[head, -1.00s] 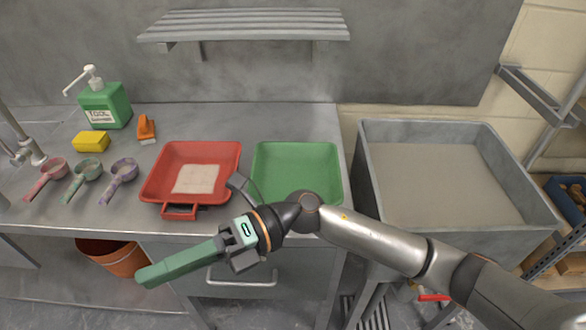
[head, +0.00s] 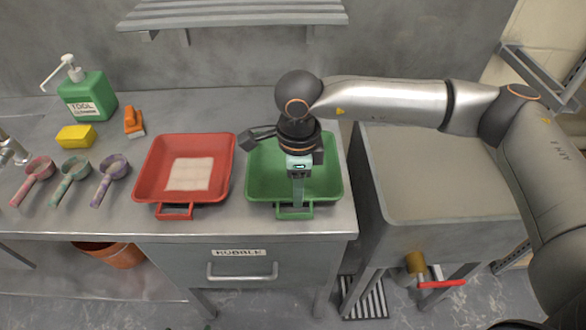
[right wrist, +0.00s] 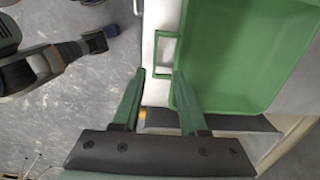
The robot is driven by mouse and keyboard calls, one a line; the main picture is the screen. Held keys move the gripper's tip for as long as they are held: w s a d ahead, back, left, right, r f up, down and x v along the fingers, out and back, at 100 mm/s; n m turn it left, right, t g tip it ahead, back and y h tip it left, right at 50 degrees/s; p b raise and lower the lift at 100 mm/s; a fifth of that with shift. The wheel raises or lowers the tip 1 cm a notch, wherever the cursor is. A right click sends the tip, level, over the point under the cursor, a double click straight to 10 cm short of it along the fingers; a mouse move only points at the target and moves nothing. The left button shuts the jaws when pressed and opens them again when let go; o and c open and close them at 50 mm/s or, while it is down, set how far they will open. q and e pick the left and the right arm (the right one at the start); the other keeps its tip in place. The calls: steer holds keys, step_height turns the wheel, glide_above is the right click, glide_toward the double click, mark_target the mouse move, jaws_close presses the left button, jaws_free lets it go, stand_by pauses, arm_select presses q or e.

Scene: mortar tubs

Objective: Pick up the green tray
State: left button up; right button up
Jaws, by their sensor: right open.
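The green tray (head: 262,184) lies on the metal counter, right of the red tray, with its handle at the counter's front edge. It looks empty where it shows. My right gripper (head: 297,203) reaches over it from above, hiding part of its middle and right. In the right wrist view the gripper's two green fingers (right wrist: 157,88) are apart with nothing between them. The tray's handle (right wrist: 166,54) is just beyond the fingertips there, and the tray's body (right wrist: 235,50) fills the upper right. My left gripper is not in the head view.
The red tray (head: 146,172) holds a pale tiled slab (head: 190,174). Scoops (head: 112,172), a yellow sponge (head: 76,136), an orange-handled brush (head: 133,121) and a green soap bottle (head: 86,97) stand left. A grey tub (head: 450,206) stands right. A wall shelf (head: 235,14) hangs above.

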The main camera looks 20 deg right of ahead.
mark_target(297, 213)
step_height(297, 213, down, 3)
steer(key=f, duration=0.2)
steer(key=s+f+p, duration=0.1)
steer(key=f, duration=0.1)
steer(key=shift+a+f+p, duration=0.1)
steer(key=shift+p, duration=0.2)
steer(key=shift+w+f, duration=0.1)
steer(key=shift+f, duration=0.45)
jaws_close()
steer(key=shift+r, duration=0.1)
stand_by(0.7)
